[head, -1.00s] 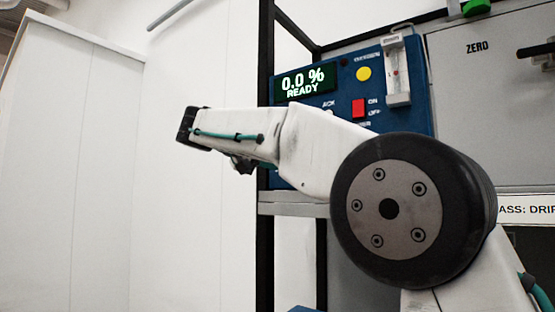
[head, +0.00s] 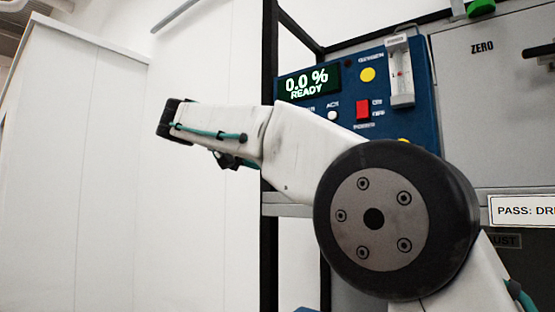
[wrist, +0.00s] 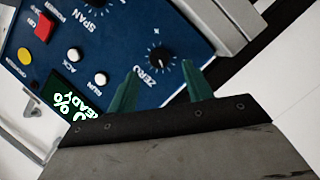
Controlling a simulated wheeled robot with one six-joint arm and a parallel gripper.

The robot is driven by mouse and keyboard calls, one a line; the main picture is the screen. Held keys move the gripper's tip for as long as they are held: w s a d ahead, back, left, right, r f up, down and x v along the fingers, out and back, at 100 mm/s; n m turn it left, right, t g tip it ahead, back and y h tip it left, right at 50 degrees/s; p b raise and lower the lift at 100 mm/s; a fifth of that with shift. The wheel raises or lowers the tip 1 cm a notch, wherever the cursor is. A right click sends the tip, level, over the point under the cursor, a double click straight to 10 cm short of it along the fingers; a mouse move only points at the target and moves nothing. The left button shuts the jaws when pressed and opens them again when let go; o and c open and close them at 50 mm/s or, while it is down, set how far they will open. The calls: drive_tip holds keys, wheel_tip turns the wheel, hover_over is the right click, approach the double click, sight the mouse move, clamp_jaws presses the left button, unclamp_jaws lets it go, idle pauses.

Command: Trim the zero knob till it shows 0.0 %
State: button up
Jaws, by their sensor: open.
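The zero knob (wrist: 161,60) is a black round knob with a white mark, beside the word ZERO on the blue analyser panel (wrist: 125,45) in the wrist view. My gripper (wrist: 160,69) is open, its two green fingers apart with the knob just beyond and between their tips in the picture. Nothing is held; I cannot tell the depth gap. The display (head: 306,84) reads 0.0 % READY in the head view, and part of it shows upside down in the wrist view (wrist: 74,104). The head view does not show the zero knob or the fingers.
A span knob (wrist: 98,6), a red power switch (head: 363,110) and white ACK (wrist: 73,55) and RUN (wrist: 100,78) buttons share the panel. A flow tube (head: 400,72) stands at its upper right. A black frame post (head: 269,60) borders it. White wall lies left.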

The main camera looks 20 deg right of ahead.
drive_tip(key=v, duration=0.3)
idle(0.5)
wheel_tip(320, 180, down, 7)
drive_tip(key=w+a+n+t+y, duration=0.1)
drive_tip(key=w+a+n+y, duration=0.1)
drive_tip(key=w+n, duration=0.15)
drive_tip(key=s+d+f+n+g+y, duration=0.1)
drive_tip(key=s+d+f+n+y, duration=0.15)
drive_tip(key=f, duration=0.35)
drive_tip(key=s+d+f+n+y, duration=0.1)
drive_tip(key=s+f, duration=0.2)
drive_tip(key=f, duration=0.3)
drive_tip(key=s+d+f+m+g+y, duration=0.1)
drive_tip(key=s+d+f+y, duration=0.2)
drive_tip(key=s+f, duration=0.5)
drive_tip(key=s+d+f+m+g+y, duration=0.1)
drive_tip(key=s+d+f+y, duration=0.2)
drive_tip(key=s+f, duration=0.5)
drive_tip(key=s+d+f+m+g+y, duration=0.1)
drive_tip(key=s+f, duration=0.7)
drive_tip(key=s, duration=1)
drive_tip(key=shift+s+d+f+m+y, duration=0.15)
drive_tip(key=shift+d+f+m+y, duration=0.3)
drive_tip(key=shift+d+y, duration=0.75)
drive_tip(key=shift+r, duration=0.1)
idle(0.5)
